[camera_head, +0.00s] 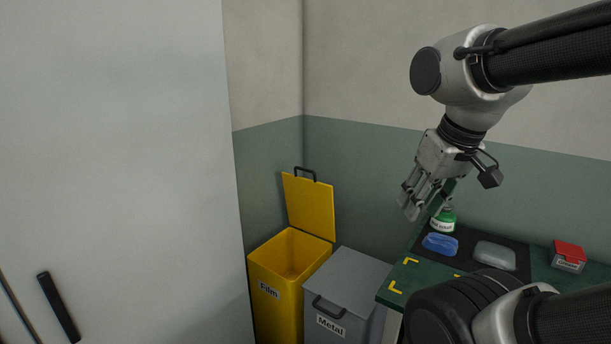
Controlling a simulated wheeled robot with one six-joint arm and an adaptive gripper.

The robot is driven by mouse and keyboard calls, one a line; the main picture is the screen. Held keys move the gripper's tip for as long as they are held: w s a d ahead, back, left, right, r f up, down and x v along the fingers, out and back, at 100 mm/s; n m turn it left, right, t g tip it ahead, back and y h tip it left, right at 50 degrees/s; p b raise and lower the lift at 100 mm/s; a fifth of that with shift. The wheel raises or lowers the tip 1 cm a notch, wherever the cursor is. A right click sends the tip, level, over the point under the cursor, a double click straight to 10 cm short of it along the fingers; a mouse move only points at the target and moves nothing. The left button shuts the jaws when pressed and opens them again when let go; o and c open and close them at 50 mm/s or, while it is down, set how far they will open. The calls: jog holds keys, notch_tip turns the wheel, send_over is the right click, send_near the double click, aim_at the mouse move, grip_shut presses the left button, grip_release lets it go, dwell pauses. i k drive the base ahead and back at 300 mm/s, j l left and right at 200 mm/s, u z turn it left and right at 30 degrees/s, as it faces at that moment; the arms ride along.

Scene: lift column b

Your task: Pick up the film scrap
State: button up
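On a dark mat on the green bench lie a blue crumpled piece (440,244) and a flat, pale grey, see-through-looking piece (495,256). Neither has a readable label, so I cannot tell for certain which is the film scrap. My gripper (424,208) points down above the bench's back left part, over the green bottle in the picture. Its fingers look apart, with nothing between them. It touches neither piece.
A green-and-white labelled bottle (443,219) stands behind the blue piece. A red-topped box (568,257) sits to the right. A yellow Film bin (265,289), lid open, and a closed grey Metal bin (342,290) stand left of the bench (408,276). A pale panel (115,150) fills the left.

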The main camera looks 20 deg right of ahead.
aim_at(502, 257)
jog(key=z, duration=1.55)
jog(key=i+j+z, duration=0.25)
jog(key=j, duration=0.25)
